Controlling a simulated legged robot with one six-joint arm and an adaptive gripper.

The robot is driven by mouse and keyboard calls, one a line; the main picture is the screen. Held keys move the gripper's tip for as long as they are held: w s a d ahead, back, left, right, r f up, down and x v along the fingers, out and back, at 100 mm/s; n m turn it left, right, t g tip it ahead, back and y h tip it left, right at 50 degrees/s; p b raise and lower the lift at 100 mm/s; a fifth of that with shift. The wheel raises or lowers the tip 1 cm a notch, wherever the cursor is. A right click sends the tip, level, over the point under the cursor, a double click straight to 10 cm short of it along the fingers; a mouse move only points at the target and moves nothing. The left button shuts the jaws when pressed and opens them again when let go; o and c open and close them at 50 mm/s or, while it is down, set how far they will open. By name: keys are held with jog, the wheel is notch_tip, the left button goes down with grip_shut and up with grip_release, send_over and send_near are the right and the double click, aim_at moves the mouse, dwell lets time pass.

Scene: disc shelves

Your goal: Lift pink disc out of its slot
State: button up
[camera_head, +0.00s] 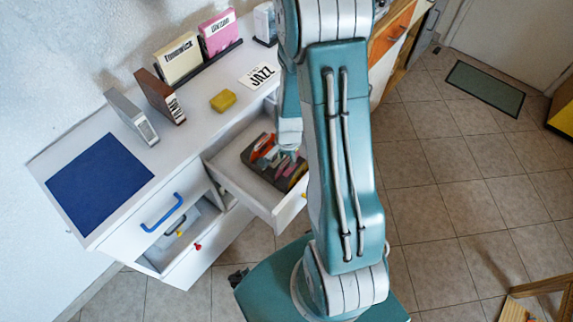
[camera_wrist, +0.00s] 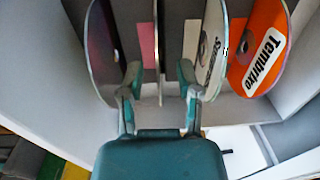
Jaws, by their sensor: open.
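My gripper (camera_wrist: 159,72) is open and empty in the wrist view, pointing down at a row of upright discs. A thin disc (camera_wrist: 157,40) stands edge-on between the two fingertips, with a gap on each side. Its face is hidden, so I cannot tell its colour for sure. A pink patch (camera_wrist: 147,45) shows just left of it on the dark rack (camera_wrist: 174,12). In the head view the rack (camera_head: 286,178) lies in an open drawer (camera_head: 241,184), where my arm partly hides the discs.
A dark purple disc (camera_wrist: 103,50) stands left of the fingers. A white disc (camera_wrist: 212,55) is close by the right finger, and an orange disc (camera_wrist: 260,45) is farther right. Drawer walls surround the rack. A yellow block (camera_head: 223,101) lies on the cabinet top.

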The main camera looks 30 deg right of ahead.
jog(key=shift+d+f, duration=0.15)
jog(key=shift+d, duration=0.1)
jog(key=shift+a, duration=0.2)
jog(key=c, duration=0.5)
jog(key=shift+a, duration=0.25)
grip_shut()
jog(key=shift+d, duration=0.25)
jog(key=shift+r, duration=0.2)
notch_tip(320, 180, up, 10)
jog(key=shift+f, duration=0.15)
